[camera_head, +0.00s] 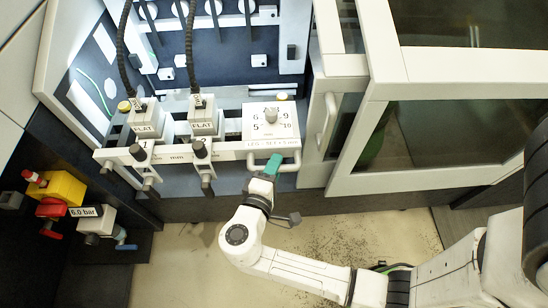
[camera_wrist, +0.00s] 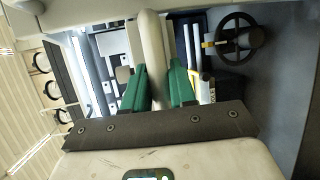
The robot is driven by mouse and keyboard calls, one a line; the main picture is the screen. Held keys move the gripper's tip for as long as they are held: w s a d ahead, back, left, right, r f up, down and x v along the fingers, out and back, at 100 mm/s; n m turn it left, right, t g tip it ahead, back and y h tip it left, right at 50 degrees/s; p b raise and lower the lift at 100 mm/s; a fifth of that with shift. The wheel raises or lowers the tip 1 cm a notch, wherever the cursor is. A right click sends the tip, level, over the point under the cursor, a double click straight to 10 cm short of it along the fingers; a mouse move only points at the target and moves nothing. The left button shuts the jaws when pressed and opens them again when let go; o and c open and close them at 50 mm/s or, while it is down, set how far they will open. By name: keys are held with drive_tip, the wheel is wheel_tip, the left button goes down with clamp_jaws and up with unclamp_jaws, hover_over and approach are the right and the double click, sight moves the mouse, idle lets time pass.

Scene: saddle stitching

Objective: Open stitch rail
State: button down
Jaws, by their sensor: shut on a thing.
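The stitch rail (camera_head: 228,153) is a white horizontal bar across the front of the lit machine bay, with dark knobs on it. A pale handle (camera_head: 297,161) sits under its right end. My gripper (camera_head: 273,164) has green fingers and is at this handle. In the wrist view the pale rounded handle bar (camera_wrist: 152,40) passes between the two green fingers (camera_wrist: 158,85), which are shut on it. In the head view the fingers hide part of the handle.
Two stitch heads (camera_head: 146,118) marked FLAT and a dial box (camera_head: 270,122) stand behind the rail. A white-framed door with a handle (camera_head: 327,123) is to the right. A yellow and red valve unit (camera_head: 62,188) is at the left.

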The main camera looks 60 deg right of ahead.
drive_tip(key=shift+s+a+f, duration=0.1)
drive_tip(key=shift+a, duration=0.05)
drive_tip(key=c, duration=1)
unclamp_jaws()
drive_tip(key=b+v, duration=0.1)
drive_tip(key=v, duration=0.9)
drive_tip(key=shift+s+a, duration=0.1)
drive_tip(key=shift+a, duration=0.25)
